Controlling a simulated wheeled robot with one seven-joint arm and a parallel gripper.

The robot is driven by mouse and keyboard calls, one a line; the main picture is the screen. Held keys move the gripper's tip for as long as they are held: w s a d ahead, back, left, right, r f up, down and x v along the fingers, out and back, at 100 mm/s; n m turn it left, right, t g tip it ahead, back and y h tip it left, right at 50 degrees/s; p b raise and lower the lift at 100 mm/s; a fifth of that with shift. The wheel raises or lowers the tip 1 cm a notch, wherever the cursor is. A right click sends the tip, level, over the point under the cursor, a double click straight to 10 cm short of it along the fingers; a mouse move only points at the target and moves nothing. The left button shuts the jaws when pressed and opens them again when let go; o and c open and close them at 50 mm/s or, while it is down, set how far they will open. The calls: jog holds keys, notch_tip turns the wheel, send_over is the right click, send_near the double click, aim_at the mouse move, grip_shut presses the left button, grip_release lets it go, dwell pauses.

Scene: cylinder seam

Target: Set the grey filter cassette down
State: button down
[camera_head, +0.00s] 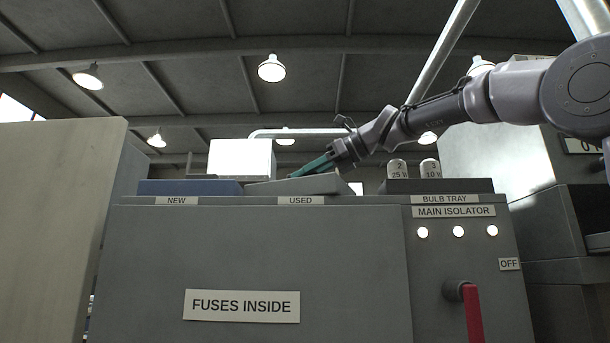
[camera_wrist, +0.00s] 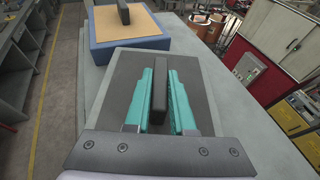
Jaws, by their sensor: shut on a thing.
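The grey filter cassette (camera_head: 300,185) is a flat slab at the cabinet top, above the USED label. It looks tilted in the head view, its left end lower. In the wrist view the cassette (camera_wrist: 120,105) shows a dark face with a lighter grey edge and an upright black handle (camera_wrist: 159,85). My gripper (camera_head: 310,168) reaches in from the upper right. Its green fingers (camera_wrist: 160,105) stand on both sides of the handle and are shut on it. Whether the whole underside touches the cabinet top (camera_wrist: 240,130) is hidden.
A blue box (camera_head: 190,187) sits left of the cassette, above the NEW label; the wrist view shows its tan top and black handle (camera_wrist: 123,12). A bulb tray (camera_head: 450,186) with two bulbs stands to the right. A red lever (camera_head: 474,314) is on the cabinet front.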

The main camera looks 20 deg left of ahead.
jog(key=c, duration=0.8)
grip_release()
jog(key=shift+f, duration=0.1)
jog(key=shift+o, duration=0.2)
jog(key=shift+d+r, duration=0.25)
jog(key=v, duration=1.1)
jog(key=shift+d, duration=0.25)
jog(key=shift+s, duration=0.2)
